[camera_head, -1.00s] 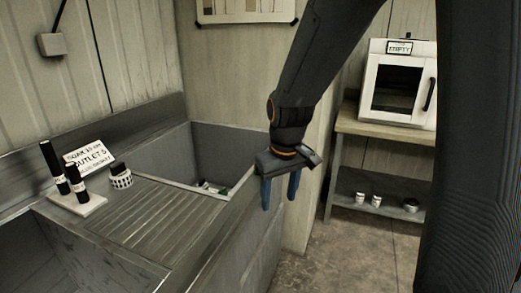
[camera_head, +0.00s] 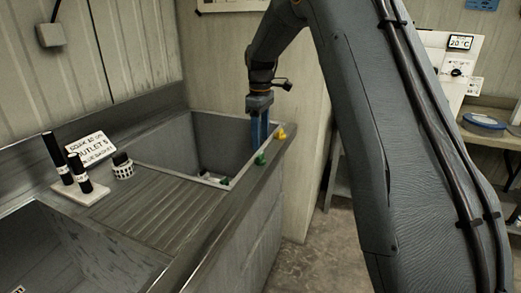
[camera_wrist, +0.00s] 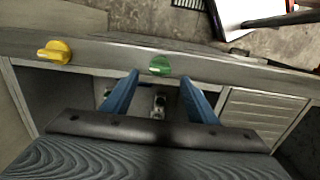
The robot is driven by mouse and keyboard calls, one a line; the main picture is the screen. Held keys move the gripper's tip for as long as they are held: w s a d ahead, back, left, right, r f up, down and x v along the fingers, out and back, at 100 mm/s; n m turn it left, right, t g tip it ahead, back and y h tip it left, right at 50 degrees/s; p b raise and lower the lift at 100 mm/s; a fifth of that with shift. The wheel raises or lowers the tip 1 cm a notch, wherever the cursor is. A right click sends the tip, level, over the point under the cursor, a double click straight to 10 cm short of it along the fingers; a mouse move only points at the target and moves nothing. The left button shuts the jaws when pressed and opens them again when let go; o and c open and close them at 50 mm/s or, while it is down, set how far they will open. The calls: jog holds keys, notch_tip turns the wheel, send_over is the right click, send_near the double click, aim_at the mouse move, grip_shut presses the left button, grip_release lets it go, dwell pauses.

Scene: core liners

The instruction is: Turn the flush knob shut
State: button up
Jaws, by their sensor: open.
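A green knob (camera_head: 260,159) and a yellow knob (camera_head: 281,134) sit on the front rim of the sink. No label shows which is the flush knob. The wrist view shows the green knob (camera_wrist: 160,66) just beyond my fingertips, roughly centred between them, and the yellow knob (camera_wrist: 54,52) off to the left.
The grey sink (camera_head: 205,125) has a ribbed drainboard (camera_head: 150,210). On it stand a vented black-and-white cup (camera_head: 122,166), black tubes on a white block (camera_head: 80,190) and an outlet sign (camera_head: 90,148). Small green and white items (camera_head: 215,179) lie in the basin.

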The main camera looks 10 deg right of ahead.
aim_at(260, 154)
jog(key=shift+f+p, duration=0.55)
jog(key=shift+f, duration=2.25)
jog(key=c, duration=1.1)
jog(key=shift+o, duration=0.2)
jog(key=shift+m, duration=0.3)
jog(key=m, duration=0.3)
jog(key=shift+r+m, duration=0.1)
jog(key=shift+m, duration=0.3)
jog(key=m, duration=0.9)
jog(key=shift+p, duration=0.3)
jog(key=shift+w+r+m, duration=0.1)
jog(key=shift+m, duration=2.1)
